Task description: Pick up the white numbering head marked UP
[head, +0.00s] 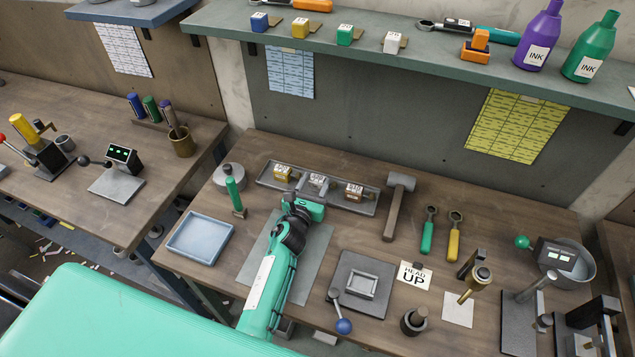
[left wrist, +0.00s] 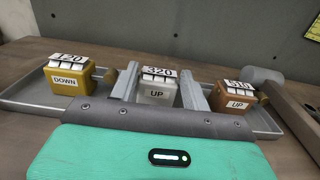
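The white numbering head marked UP (left wrist: 157,92), with 320 on its top, stands in the grey tray (left wrist: 30,92) between two other heads. It also shows in the head view (head: 318,181). My left gripper (left wrist: 160,78) is open, with one finger on each side of the white head and narrow gaps beside it. In the head view my left gripper (head: 312,196) reaches the tray's front edge from below. A yellow head marked DOWN (left wrist: 68,78) is to the left, and a brown head marked UP (left wrist: 232,98) to the right. My right gripper is not in view.
A shelf (head: 400,52) runs above the bench's back.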

